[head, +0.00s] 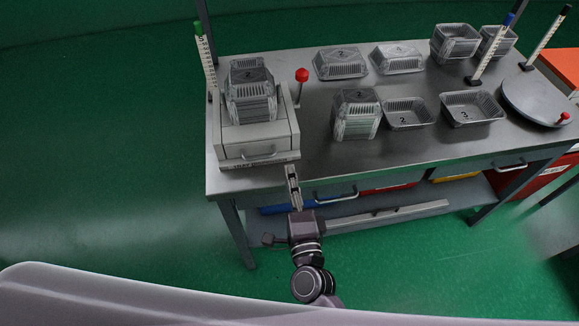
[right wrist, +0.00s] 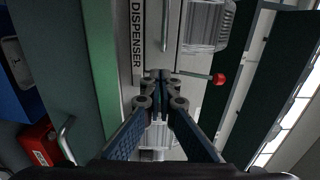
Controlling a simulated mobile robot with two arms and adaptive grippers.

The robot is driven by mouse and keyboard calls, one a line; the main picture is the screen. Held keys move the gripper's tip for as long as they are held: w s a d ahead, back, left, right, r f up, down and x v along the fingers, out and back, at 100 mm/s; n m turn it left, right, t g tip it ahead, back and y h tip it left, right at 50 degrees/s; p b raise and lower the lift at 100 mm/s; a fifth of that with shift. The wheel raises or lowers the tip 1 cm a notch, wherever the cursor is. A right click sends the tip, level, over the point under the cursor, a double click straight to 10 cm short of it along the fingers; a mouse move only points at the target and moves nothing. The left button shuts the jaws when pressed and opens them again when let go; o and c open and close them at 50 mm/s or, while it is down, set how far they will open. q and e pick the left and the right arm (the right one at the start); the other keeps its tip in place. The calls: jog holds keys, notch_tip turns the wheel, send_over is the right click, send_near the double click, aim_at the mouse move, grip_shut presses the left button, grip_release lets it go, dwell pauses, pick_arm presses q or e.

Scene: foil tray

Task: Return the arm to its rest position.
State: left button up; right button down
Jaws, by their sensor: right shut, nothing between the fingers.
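My right gripper (head: 291,172) is in front of the table's (head: 350,172) front edge, just right of the dispenser (head: 258,146). Its fingers are shut and empty. In the right wrist view the shut fingertips (right wrist: 161,76) point towards the dispenser (right wrist: 152,45), whose label lies at the left of them. I cannot tell whether they touch anything. My left gripper is not in view.
Foil trays stand stacked on the dispenser (head: 250,92). A red-knobbed lever (head: 302,75) is beside it. Several more trays, some upside down (head: 340,63), some upright (head: 408,118), and a round grey plate (head: 535,100) are on the table. Green floor lies open at left.

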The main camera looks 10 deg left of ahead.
jog(key=shift+f+b+v, duration=0.45)
jog(key=shift+b+v, duration=0.2)
jog(key=shift+v, duration=2.9)
jog(key=s+d+f+n+g, duration=0.3)
jog(key=f+n, duration=0.1)
jog(key=f, duration=0.7)
jog(key=s+d+f+n+g+h, duration=0.1)
jog(key=s+d+f+n+g, duration=0.2)
jog(key=f, duration=0.9)
jog(key=s+d+f+n+g, duration=0.2)
jog(key=s+f+n+g, duration=0.15)
jog(key=f, duration=0.75)
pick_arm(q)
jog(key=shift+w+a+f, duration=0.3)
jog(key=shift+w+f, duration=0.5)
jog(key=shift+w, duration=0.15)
pick_arm(e)
jog(key=s+d+f+n+g+h, duration=0.2)
jog(key=s+d+f+n+g, duration=0.1)
jog(key=s+d+f, duration=0.5)
jog(key=s+d+f+n+g+h, duration=0.2)
jog(key=s+d+f, duration=0.6)
jog(key=s, duration=0.6)
jog(key=shift+s+d+f+n+g, duration=0.2)
jog(key=shift+s+d+n+g, duration=0.15)
jog(key=shift+d+n+g, duration=0.55)
